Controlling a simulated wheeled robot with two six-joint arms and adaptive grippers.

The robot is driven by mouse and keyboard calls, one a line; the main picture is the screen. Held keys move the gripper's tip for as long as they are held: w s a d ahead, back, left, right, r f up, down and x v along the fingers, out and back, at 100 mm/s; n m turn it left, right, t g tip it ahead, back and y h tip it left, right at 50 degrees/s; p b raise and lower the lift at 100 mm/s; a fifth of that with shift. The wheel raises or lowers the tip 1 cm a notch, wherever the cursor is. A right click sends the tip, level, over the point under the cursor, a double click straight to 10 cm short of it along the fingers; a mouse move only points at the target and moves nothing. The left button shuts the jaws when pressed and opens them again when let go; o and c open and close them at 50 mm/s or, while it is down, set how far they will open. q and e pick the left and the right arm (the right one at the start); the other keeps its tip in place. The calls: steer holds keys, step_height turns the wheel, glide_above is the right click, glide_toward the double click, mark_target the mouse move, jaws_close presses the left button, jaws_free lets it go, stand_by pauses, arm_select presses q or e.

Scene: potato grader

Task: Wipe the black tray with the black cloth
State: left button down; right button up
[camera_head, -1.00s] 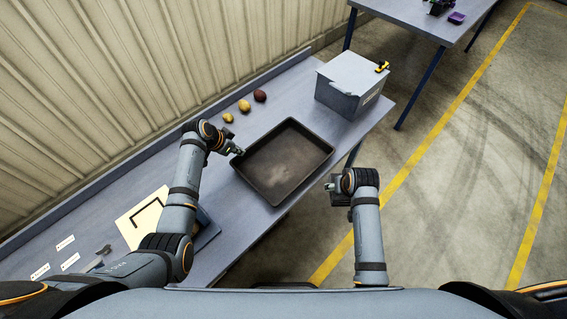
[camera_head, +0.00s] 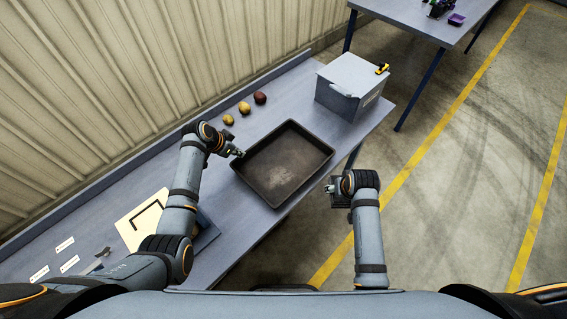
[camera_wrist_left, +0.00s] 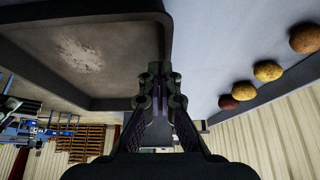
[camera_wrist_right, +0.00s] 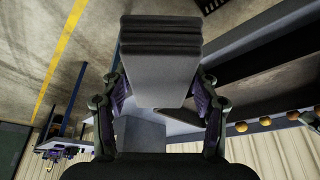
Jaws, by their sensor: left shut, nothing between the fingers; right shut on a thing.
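The black tray (camera_head: 283,163) lies on the grey bench, with a pale dusty smear on its floor; it also shows at upper left in the left wrist view (camera_wrist_left: 128,103). My left gripper (camera_head: 240,153) is shut and empty at the tray's left rim; in the left wrist view its fingertips (camera_wrist_left: 160,72) meet beside the rim. Whether they touch the rim I cannot tell. My right gripper (camera_wrist_right: 158,92) is shut on the black cloth (camera_wrist_right: 160,60), a dark folded block. In the head view the right gripper (camera_head: 333,188) is off the bench edge, right of the tray, apart from it.
A lidded grey box (camera_head: 350,82) stands on the bench beyond the tray. Several potatoes (camera_head: 244,107) lie by the wall. A cream board (camera_head: 148,218) and white labels (camera_head: 65,244) are at the left. Another table (camera_head: 420,15) stands at the back. Open floor lies to the right.

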arm_select(q)
steer(key=shift+f+b, duration=0.45)
steer(key=shift+f, duration=0.15)
arm_select(e)
steer(key=shift+f, duration=0.45)
arm_select(q)
steer(key=shift+r, duration=0.15)
arm_select(e)
steer(key=shift+r, duration=0.1)
